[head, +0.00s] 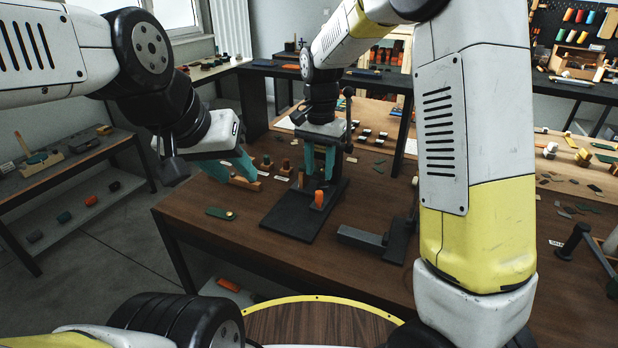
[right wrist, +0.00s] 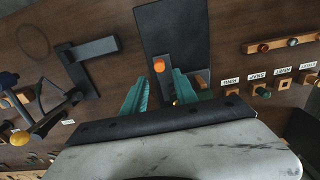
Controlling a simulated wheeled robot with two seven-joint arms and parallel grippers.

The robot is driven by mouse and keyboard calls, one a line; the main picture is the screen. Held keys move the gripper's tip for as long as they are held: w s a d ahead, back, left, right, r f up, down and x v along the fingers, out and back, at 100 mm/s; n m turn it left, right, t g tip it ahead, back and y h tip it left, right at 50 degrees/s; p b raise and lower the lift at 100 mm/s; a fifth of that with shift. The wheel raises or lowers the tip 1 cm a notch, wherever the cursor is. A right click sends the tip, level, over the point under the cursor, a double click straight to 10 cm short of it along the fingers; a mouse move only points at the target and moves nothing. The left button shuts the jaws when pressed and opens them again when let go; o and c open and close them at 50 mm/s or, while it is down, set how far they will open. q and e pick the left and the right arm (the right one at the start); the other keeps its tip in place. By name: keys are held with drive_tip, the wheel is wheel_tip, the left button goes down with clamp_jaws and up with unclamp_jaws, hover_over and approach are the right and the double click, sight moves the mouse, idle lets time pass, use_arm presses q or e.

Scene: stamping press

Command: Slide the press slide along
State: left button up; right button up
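The press has a flat black base plate (head: 288,222), which also shows in the right wrist view (right wrist: 170,25). A small orange cylinder (head: 319,198) stands over the plate, and it also shows in the right wrist view (right wrist: 158,66). I cannot tell which part is the press slide. My right gripper (head: 319,177) is above the base plate, behind the orange cylinder; its teal fingers are apart with no object seen gripped, also in the right wrist view (right wrist: 160,92). My left gripper (head: 237,176) is open, left of the press, near a wooden strip with pegs.
A dark L-shaped part with a grey bar (head: 362,237) lies right of the base plate. A green tag (head: 219,213) lies at the table's left front. Labelled wooden blocks (right wrist: 258,90) stand beside the press. A black-handled lever (head: 572,240) is at far right.

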sight(319, 191)
wheel_tip(319, 191, down, 7)
drive_tip(key=shift+s+f, duration=0.1)
drive_tip(key=shift+f, duration=0.05)
clamp_jaws()
drive_tip(key=shift+s+a, duration=0.8)
drive_tip(key=shift+s, duration=1.15)
drive_tip(key=shift+s+a, duration=0.85)
drive_tip(key=shift+s, duration=1.05)
drive_tip(key=shift+s+a, duration=0.8)
drive_tip(key=shift+s, duration=1.15)
drive_tip(key=shift+o, duration=1.2)
unclamp_jaws()
